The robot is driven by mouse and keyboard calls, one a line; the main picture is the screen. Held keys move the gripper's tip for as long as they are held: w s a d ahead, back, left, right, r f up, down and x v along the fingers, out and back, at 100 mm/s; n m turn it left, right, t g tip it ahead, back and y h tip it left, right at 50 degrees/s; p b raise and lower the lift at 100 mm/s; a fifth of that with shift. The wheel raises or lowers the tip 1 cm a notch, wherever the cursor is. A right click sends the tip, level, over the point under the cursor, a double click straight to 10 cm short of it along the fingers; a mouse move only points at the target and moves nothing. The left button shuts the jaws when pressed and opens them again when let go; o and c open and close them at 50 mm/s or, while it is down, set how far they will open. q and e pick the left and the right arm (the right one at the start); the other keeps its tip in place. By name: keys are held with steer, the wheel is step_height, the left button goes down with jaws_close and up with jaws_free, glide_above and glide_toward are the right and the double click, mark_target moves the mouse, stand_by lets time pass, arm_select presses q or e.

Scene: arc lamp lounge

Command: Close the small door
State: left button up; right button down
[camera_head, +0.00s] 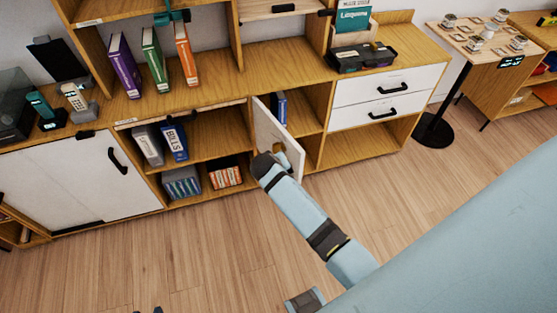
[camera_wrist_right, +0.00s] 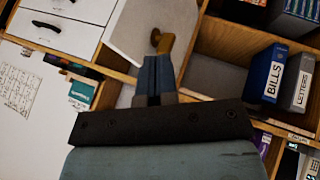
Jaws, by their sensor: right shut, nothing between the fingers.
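The small white door (camera_head: 268,126) of the low wooden cabinet stands partly open, in front of a compartment with a blue binder (camera_head: 281,106). In the right wrist view the door (camera_wrist_right: 136,27) carries a brass-coloured knob (camera_wrist_right: 163,42). My right gripper (camera_wrist_right: 157,62) is shut and empty, with its fingertips right at the knob; I cannot tell whether they touch it. In the head view my right arm hides the lower left of the door.
Left of the door are open shelves with binders (camera_head: 173,141) and a larger white sliding panel (camera_head: 72,180). White drawers (camera_head: 377,102) with black handles are to the right. A small side table (camera_head: 480,45) stands at the right. The wooden floor (camera_head: 210,255) in front is clear.

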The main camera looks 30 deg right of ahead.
mark_target(295, 161)
steer(key=w+d+f, duration=0.1)
steer(key=d+f, duration=0.1)
steer(key=d, duration=0.1)
steer(key=w+d+f, duration=0.1)
steer(key=d+f, duration=0.2)
steer(key=w+d+f, duration=0.2)
steer(key=f, duration=0.1)
steer(key=shift+d+p, duration=0.3)
steer(key=shift+d, duration=0.1)
